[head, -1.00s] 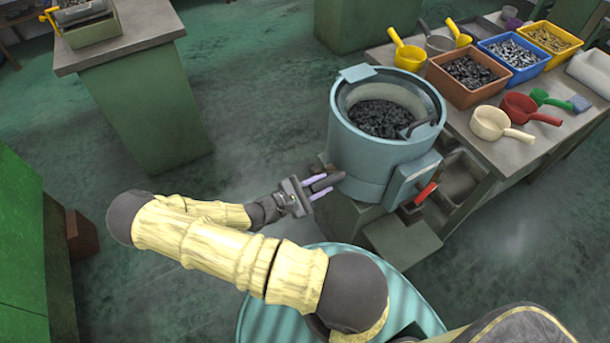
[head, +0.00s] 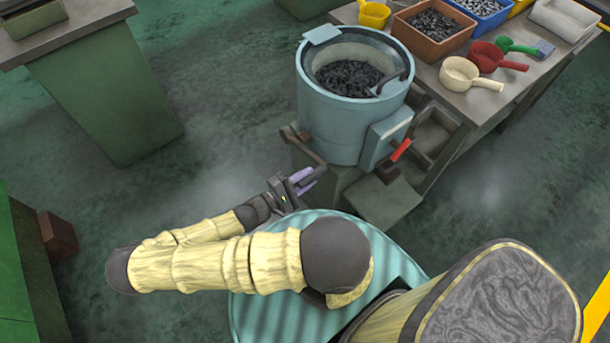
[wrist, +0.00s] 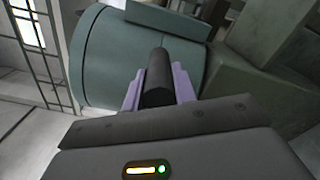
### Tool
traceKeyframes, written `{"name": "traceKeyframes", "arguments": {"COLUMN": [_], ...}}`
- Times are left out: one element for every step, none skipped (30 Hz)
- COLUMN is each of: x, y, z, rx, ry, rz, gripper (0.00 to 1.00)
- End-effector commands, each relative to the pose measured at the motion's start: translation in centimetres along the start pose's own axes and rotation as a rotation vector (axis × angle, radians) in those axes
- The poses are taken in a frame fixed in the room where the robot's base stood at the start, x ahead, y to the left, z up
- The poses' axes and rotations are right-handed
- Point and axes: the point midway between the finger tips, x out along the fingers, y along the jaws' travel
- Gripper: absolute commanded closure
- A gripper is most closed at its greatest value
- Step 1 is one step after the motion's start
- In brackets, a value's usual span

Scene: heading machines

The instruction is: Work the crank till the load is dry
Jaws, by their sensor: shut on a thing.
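A blue-grey drum (head: 335,128) stands upright with its top open and dark pieces, the load (head: 347,78), inside. Whether they are wet or dry I cannot tell. The crank's brown-grey arm (head: 306,148) sticks out low on the drum's left side. My gripper (head: 305,181) is just below and left of the drum. In the wrist view my gripper (wrist: 158,82) has its purple fingers shut around the dark cylindrical crank grip (wrist: 157,70). The drum's side (wrist: 95,62) fills the space behind it. A red-handled lever (head: 401,149) sits at the drum's lower right.
A bench (head: 445,85) on the right holds an orange bin (head: 433,48), a blue bin, a cream scoop (head: 466,75) and a red scoop (head: 490,58). A green cabinet (head: 105,95) stands at left. Floor between cabinet and drum is clear.

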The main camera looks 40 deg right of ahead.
Motion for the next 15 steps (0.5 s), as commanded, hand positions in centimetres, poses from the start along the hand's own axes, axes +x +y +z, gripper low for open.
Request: {"name": "traceKeyframes", "arguments": {"x": [-0.05, -0.05, -0.05, -0.05, -0.05, -0.05, -0.05, -0.05, -0.05, -0.05, -0.05, -0.05, -0.04, -0.04, -0.03], "y": [-0.07, -0.07, -0.07, -0.07, -0.07, -0.07, -0.07, -0.06, -0.06, -0.06, -0.06, -0.06, -0.05, -0.05, -0.04], "z": [-0.05, -0.05, -0.05, -0.05, -0.05, -0.05, -0.05, -0.05, -0.05, -0.05, -0.05, -0.04, -0.04, -0.04, -0.03], "rx": [0.001, 0.001, 0.001, 0.001, 0.001, 0.0, 0.0, 0.0, 0.0, 0.0, 0.0, 0.0, 0.0, 0.0, 0.0], "ry": [0.002, 0.001, 0.001, 0.001, 0.001, 0.001, 0.001, 0.001, 0.001, 0.001, 0.001, 0.001, 0.001, 0.001, 0.001], "rz": [-0.001, -0.001, -0.001, -0.001, -0.001, -0.001, -0.001, -0.001, -0.001, -0.001, -0.001, -0.001, -0.001, -0.001, -0.001], "gripper": [1.0, 1.0, 1.0, 1.0, 1.0, 1.0, 1.0, 1.0, 1.0, 0.71, 0.65, 0.57, 0.51, 0.51, 0.51]}}
